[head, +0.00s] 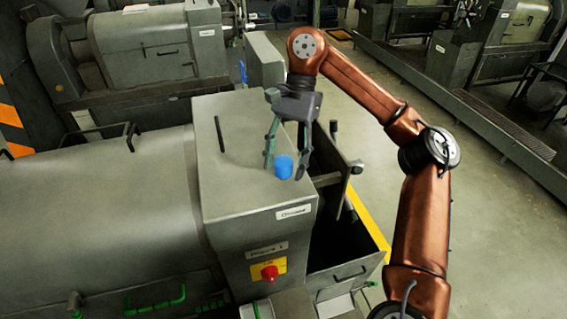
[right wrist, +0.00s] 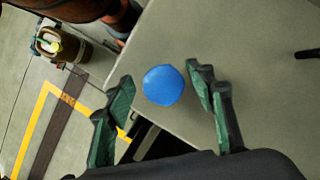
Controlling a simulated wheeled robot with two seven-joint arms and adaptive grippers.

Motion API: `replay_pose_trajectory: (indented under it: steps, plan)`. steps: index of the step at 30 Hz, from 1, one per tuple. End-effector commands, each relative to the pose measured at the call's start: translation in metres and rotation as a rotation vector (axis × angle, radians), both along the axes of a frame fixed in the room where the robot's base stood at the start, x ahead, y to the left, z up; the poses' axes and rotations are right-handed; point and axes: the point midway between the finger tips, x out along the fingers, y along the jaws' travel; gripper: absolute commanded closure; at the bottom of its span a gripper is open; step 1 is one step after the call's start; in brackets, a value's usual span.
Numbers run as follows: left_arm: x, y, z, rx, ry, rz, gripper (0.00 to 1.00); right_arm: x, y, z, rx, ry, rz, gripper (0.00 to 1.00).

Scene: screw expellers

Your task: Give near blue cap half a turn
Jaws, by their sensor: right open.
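The blue cap (head: 284,167) sits on the flat top of the grey machine housing (head: 232,180), close to its right edge. In the right wrist view the blue cap (right wrist: 163,85) shows from above as a roundish disc. My right gripper (head: 284,172) is open and points down over the housing top, with one finger on each side of the cap. In the right wrist view the gripper (right wrist: 162,88) has its green-padded fingers spread, with visible gaps between them and the cap. Whether the fingertips reach down to the cap's height is hard to tell. My left gripper is not in view.
A red knob on a yellow plate (head: 268,270) is on the housing's front face. An open dark bin (head: 345,255) and an upright panel (head: 333,160) stand right of the housing. A thin slot or handle (head: 219,134) is on the top. Other machines stand behind.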

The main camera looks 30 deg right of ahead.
Motion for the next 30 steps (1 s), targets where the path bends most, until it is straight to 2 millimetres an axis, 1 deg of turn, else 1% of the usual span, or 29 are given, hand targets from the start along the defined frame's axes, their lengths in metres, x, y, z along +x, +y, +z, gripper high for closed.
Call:
replay_pose_trajectory:
  steps: [2,8,16,20,21,30]
  plan:
    - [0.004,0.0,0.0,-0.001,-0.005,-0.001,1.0,0.0,0.001,0.0,0.0,0.0,0.001,0.51]
    - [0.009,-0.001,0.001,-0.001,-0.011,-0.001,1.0,0.0,0.0,0.0,0.0,0.0,0.001,0.64]
    - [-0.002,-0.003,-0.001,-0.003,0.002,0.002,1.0,0.0,0.0,0.0,0.0,0.001,0.0,0.83]
    - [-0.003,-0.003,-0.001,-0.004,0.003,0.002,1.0,0.0,0.0,0.0,0.0,0.0,0.0,0.92]
    - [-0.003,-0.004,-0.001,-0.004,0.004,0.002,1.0,0.0,0.002,0.0,0.0,0.0,0.001,0.92]
    - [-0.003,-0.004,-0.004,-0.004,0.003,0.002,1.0,0.001,0.0,-0.001,0.0,0.0,-0.053,0.92]
